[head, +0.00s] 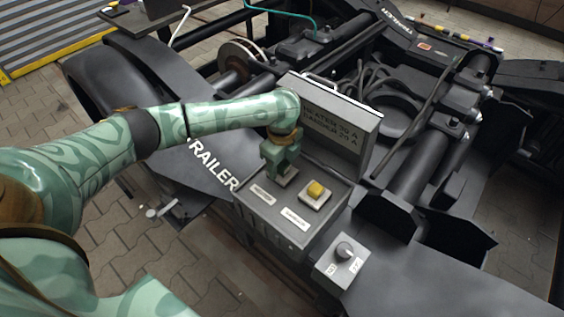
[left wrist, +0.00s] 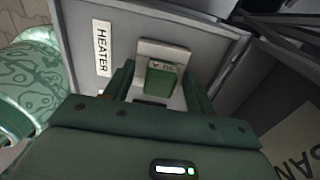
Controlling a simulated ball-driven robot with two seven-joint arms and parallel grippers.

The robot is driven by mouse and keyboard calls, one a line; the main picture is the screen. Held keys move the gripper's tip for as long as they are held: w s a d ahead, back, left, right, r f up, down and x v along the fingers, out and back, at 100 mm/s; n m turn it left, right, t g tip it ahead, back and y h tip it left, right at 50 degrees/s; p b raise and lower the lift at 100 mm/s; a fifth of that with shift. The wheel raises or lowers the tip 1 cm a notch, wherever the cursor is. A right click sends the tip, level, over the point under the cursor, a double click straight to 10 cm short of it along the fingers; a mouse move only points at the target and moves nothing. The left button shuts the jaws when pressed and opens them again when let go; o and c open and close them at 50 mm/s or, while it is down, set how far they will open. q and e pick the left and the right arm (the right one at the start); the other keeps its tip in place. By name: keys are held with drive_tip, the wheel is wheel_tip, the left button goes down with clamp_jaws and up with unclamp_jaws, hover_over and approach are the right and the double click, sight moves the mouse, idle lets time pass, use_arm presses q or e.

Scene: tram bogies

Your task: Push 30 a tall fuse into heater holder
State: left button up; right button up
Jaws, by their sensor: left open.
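In the left wrist view a green fuse (left wrist: 161,80) with small, hard-to-read print on top stands in a pale holder (left wrist: 163,49) next to the HEATER label (left wrist: 103,50). How deep it sits, I cannot tell. My left gripper (left wrist: 158,88) is open, its fingers on either side of the fuse; whether they touch it is unclear. In the head view my left gripper (head: 279,168) points down over the left part of the fuse box (head: 262,212) and hides the green fuse. My right gripper is not in view.
A yellow fuse (head: 316,189) stands in the neighbouring holder (head: 313,198). The raised lid (head: 345,105), lettered with amp ratings, stands close behind my gripper. A knob box (head: 342,259) is in front at the right. Dark bogie frame parts surround the box.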

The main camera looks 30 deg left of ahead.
use_arm(q)
drive_tip(key=shift+r+p, duration=0.55)
drive_tip(key=shift+r, duration=0.35)
wheel_tip(320, 180, up, 5)
drive_tip(key=p, duration=0.2)
drive_tip(key=shift+f+p, duration=0.1)
drive_tip(key=shift+p, duration=0.3)
drive_tip(key=shift+r+p, duration=0.35)
drive_tip(key=shift+r, duration=0.15)
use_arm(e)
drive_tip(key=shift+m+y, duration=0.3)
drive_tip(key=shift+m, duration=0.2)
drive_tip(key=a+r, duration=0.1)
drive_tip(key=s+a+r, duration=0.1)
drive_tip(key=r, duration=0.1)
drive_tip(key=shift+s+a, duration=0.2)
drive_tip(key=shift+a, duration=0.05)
use_arm(q)
drive_tip(key=shift+f, duration=0.1)
